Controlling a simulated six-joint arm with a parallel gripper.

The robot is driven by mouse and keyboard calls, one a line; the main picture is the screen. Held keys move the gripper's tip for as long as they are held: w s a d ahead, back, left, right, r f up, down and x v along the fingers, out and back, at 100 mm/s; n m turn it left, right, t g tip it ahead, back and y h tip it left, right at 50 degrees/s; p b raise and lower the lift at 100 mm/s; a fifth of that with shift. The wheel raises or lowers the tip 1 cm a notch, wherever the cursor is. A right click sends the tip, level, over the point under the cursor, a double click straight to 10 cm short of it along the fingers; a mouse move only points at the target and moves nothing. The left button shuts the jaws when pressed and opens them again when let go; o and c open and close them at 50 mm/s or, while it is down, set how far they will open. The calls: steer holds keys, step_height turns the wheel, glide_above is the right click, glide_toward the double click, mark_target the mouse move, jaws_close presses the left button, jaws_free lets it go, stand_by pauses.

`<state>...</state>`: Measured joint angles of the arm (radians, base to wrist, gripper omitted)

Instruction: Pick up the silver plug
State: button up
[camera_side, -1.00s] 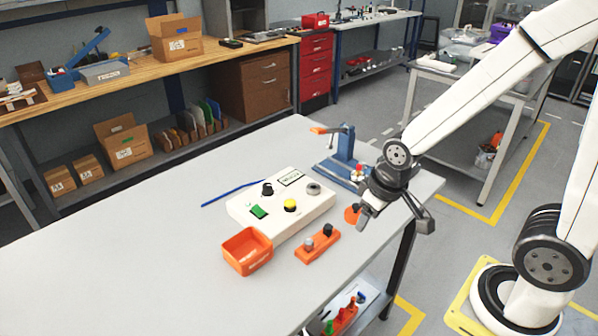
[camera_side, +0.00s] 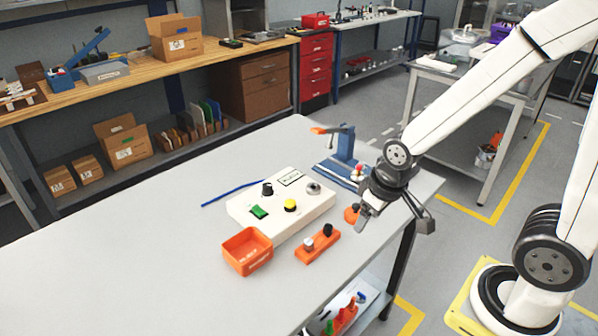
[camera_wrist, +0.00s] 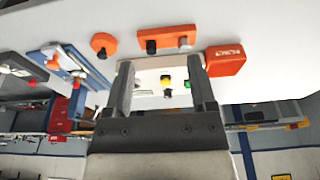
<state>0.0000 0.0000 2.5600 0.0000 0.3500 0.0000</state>
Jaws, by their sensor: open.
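The silver plug (camera_side: 309,244) stands in the left part of an orange holder (camera_side: 317,249) on the white table, with a black plug (camera_side: 327,230) beside it. The holder also shows in the wrist view (camera_wrist: 167,37), where a grey plug (camera_wrist: 183,41) and a dark plug (camera_wrist: 151,46) are on it. My gripper (camera_side: 362,219) is open and empty, above the table to the right of the holder and apart from it. In the wrist view its two fingers (camera_wrist: 160,78) are spread wide with nothing between them.
A white control box (camera_side: 265,220) with a green switch, a yellow button and knobs lies behind the holder. An orange bin (camera_side: 246,252) stands left of the holder. A blue press (camera_side: 343,155) stands behind my gripper. The table's left part is clear.

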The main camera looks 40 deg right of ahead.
steer(key=s+a+f+m+g+y, duration=0.4)
steer(key=s+a+f+m+y, duration=0.25)
steer(key=m, duration=0.35)
steer(key=m+t, duration=1.3)
steer(key=m, duration=0.6)
glide_toward(309, 248)
steer(key=shift+w+a+y, duration=0.45)
steer(key=shift+w+a, duration=0.3)
steer(key=shift+w, duration=0.2)
steer(key=shift+w+d+f+m+h, duration=0.15)
steer(key=shift+d+f+m+h, duration=0.15)
steer(key=shift+d+m, duration=0.25)
